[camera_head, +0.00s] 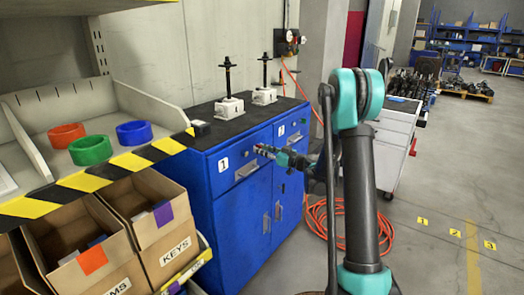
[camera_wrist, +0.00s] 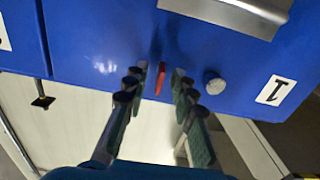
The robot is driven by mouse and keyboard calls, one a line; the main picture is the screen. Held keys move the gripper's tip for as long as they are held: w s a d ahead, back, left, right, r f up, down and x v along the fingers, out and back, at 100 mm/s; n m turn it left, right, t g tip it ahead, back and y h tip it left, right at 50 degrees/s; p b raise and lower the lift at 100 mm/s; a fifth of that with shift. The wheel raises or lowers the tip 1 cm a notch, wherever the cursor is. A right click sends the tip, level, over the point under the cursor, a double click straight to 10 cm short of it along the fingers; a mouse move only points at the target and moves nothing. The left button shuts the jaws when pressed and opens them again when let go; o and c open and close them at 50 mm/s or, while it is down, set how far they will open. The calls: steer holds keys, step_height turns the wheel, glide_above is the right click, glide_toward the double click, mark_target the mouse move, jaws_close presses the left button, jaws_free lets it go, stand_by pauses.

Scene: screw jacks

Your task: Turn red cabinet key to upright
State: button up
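The red key (camera_wrist: 160,76) sits in the front of the blue cabinet (camera_head: 240,213), beside the drawer marked 1. In the wrist view it shows as a narrow red piece, nearly vertical in the picture with a slight tilt. My gripper (camera_wrist: 159,74) is open, with one finger on each side of the key and a small gap on both sides. In the head view my gripper (camera_head: 268,151) reaches the cabinet front from the right; the key is mostly hidden there by the fingertips.
A round whitish knob (camera_wrist: 215,84) is close to my right finger in the wrist view. A drawer handle (camera_head: 247,170) is near the gripper. Two screw jacks (camera_head: 229,106) (camera_head: 264,95) stand on the cabinet top. An orange hose (camera_head: 322,222) lies on the floor behind my arm.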

steer(key=shift+d, duration=0.1)
steer(key=v, duration=1.2)
steer(key=s+d+f+m+g+h, duration=0.1)
steer(key=s+f+m+g+h, duration=0.3)
steer(key=s, duration=0.8)
steer(key=s+d+f+m+g+h, duration=0.15)
steer(key=s+f+m+h, duration=0.35)
steer(key=s, duration=0.7)
steer(key=s+d+f+m+h, duration=0.2)
steer(key=s+d+h, duration=0.3)
steer(key=s+d, duration=0.3)
steer(key=shift+s+f+g+h, duration=0.3)
steer(key=shift+s+g, duration=0.15)
steer(key=shift+s, duration=0.75)
